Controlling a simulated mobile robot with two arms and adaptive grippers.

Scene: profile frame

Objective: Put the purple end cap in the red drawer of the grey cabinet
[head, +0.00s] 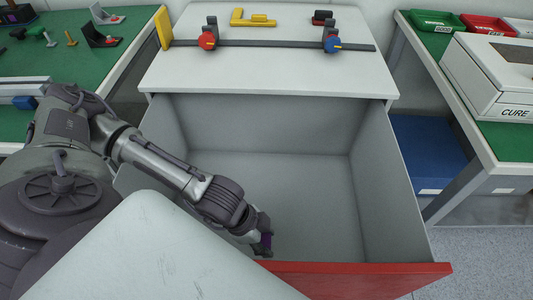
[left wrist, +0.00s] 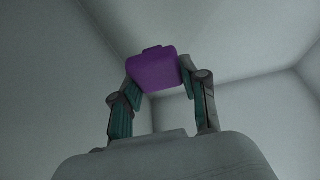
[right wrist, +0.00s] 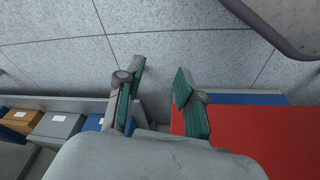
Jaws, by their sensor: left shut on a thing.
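The red drawer (head: 355,279) of the grey cabinet (head: 270,78) is pulled out, and its grey inside looks empty apart from my gripper. My left gripper (head: 264,243) reaches down into the drawer near its red front, toward the left. It is shut on the purple end cap (left wrist: 153,70), which sits between the fingertips in the left wrist view, with the drawer's inner walls around it. In the head view only a sliver of the purple end cap (head: 267,239) shows. My right gripper (right wrist: 158,85) is open and empty, outside the drawer near its red front (right wrist: 255,140).
The cabinet top carries a dark rail (head: 280,44) with a red clamp (head: 207,40), a blue clamp (head: 332,44) and yellow parts. Green-topped benches stand left and right. A white CURE box (head: 490,75) is on the right bench. A blue bin (head: 428,150) stands beneath it.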

